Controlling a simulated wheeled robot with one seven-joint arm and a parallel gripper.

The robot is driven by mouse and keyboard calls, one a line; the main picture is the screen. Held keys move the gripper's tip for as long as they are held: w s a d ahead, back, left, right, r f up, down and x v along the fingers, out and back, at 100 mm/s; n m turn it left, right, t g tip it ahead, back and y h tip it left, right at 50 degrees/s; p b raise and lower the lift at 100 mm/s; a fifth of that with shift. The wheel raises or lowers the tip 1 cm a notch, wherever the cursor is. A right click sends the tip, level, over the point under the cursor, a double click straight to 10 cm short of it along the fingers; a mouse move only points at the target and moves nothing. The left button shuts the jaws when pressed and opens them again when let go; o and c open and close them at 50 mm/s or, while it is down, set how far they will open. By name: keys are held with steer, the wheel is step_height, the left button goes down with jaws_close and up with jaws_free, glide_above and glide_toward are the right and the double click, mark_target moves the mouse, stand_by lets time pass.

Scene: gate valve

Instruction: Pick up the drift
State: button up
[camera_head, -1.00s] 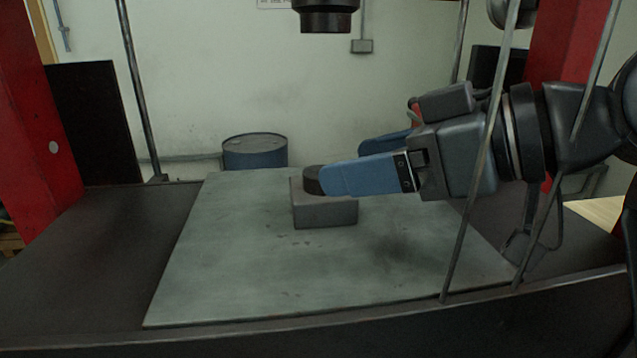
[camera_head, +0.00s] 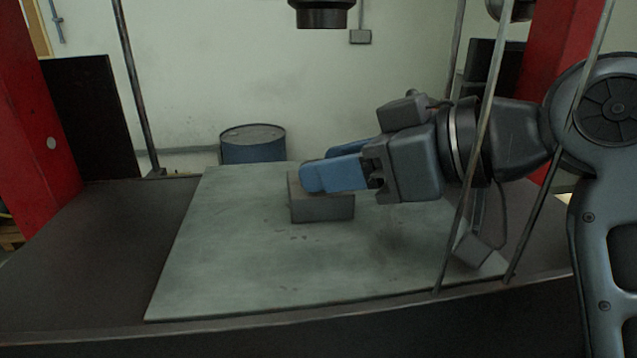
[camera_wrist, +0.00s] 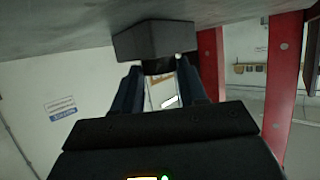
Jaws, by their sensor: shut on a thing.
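My gripper (camera_head: 314,170) reaches in from the right, with its blue fingers low over a grey block (camera_head: 322,208) on the pale plate. In the head view the near finger hides what lies between the fingers. The wrist view shows a dark piece (camera_wrist: 158,67) between the fingertips, against the block (camera_wrist: 153,40). I take this piece to be the drift, seen a second ago as a short dark round piece on the block. My gripper is shut on it. Whether it is clear of the block, I cannot tell.
The pale plate (camera_head: 235,265) lies on a dark bench (camera_head: 90,250), mostly bare around the block. A dark cylinder (camera_head: 321,14) hangs above. Thin rods (camera_head: 470,160) stand in front of my arm. Red posts (camera_head: 35,120) flank the bench, and a blue drum (camera_head: 252,145) stands behind.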

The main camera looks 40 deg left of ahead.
jaws_close()
steer(key=shift+r, duration=0.15)
